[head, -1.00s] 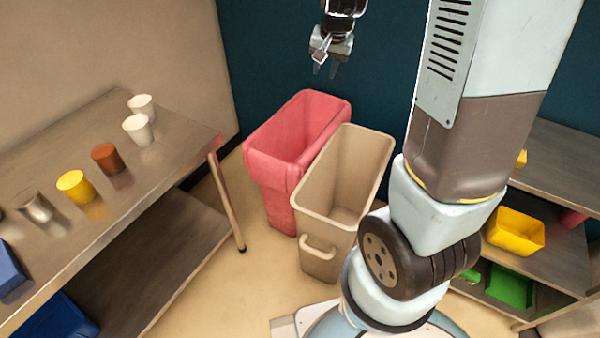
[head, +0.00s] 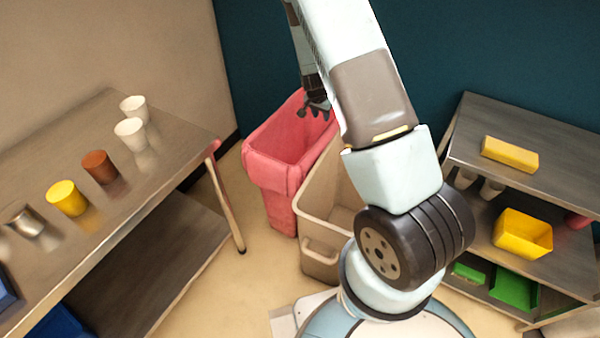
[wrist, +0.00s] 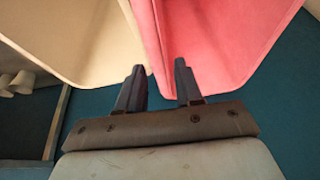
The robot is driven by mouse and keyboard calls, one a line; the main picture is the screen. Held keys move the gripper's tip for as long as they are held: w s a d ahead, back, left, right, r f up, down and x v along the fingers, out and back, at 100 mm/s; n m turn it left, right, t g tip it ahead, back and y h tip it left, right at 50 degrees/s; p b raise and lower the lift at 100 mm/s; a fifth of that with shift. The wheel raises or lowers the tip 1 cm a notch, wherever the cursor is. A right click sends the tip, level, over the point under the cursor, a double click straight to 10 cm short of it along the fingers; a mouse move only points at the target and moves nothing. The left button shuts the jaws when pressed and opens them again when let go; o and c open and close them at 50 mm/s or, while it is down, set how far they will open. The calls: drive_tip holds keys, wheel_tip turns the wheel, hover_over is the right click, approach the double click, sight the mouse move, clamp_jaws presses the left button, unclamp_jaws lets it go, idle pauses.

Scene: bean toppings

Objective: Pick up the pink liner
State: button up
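The pink liner (head: 270,175) lines a tall bin, with its upper edge folded over the rim. My gripper (head: 315,111) is at the far right end of the liner's rim, close to the beige bin. In the wrist view my gripper (wrist: 159,70) is open, its two dark fingers apart. The left finger is over the beige side and the right finger over the pink side, with the adjoining edges between them. I cannot tell whether either finger touches the liner.
The beige bin (head: 318,255) stands right beside the pink-lined one, partly hidden by my arm. A metal table (head: 130,185) with several cups is at left. A shelf (head: 560,145) with a yellow block (head: 510,154) and a yellow bin (head: 522,235) is at right. A teal wall is behind.

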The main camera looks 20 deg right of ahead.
sight(324, 132)
drive_tip(key=shift+x, duration=8.3)
drive_tip(key=shift+w+f, duration=0.15)
drive_tip(key=shift+f, duration=0.05)
clamp_jaws()
